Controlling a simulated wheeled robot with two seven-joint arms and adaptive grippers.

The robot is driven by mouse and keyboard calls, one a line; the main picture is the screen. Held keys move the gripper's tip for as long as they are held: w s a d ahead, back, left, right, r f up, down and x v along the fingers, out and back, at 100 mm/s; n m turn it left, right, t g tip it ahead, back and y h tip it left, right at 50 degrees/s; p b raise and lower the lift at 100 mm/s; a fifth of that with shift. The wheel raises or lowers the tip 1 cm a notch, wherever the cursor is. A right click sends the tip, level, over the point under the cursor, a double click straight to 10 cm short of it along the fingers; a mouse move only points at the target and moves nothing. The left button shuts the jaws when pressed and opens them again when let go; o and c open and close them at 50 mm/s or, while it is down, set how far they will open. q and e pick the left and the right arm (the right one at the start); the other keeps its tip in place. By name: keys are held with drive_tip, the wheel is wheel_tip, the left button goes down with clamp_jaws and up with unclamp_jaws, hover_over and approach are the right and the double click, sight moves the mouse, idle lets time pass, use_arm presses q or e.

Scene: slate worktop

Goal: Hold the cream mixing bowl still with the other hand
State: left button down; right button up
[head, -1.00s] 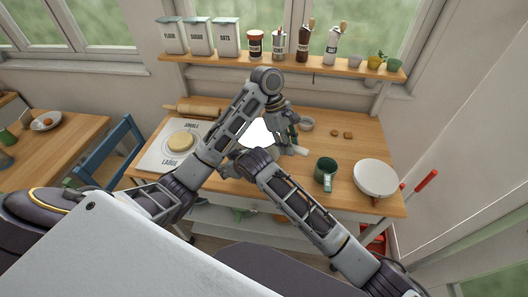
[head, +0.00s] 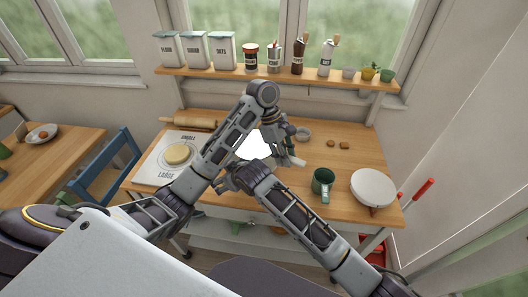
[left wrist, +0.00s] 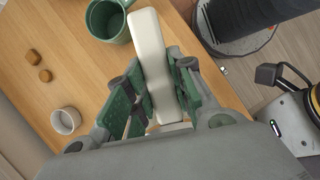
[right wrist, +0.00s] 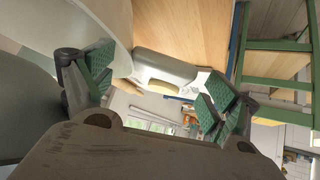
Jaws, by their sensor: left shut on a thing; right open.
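My left gripper (head: 290,150) is shut on a long cream bar (left wrist: 152,65), held above the worktop left of the green mug.
A green mug (head: 323,184) stands left of the bowl and shows in the left wrist view (left wrist: 106,22). A small pale cup (head: 303,134) and two brown pieces lie further back. A printed mat (head: 150,172) with dough and a rolling pin (head: 188,124) are at left. My arms cross mid-worktop.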

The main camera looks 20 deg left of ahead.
drive_tip(key=v, duration=1.1)
drive_tip(key=shift+d, duration=0.25)
idle(0.6)
drive_tip(key=shift+d+r, duration=0.1)
drive_tip(key=shift+d, duration=0.1)
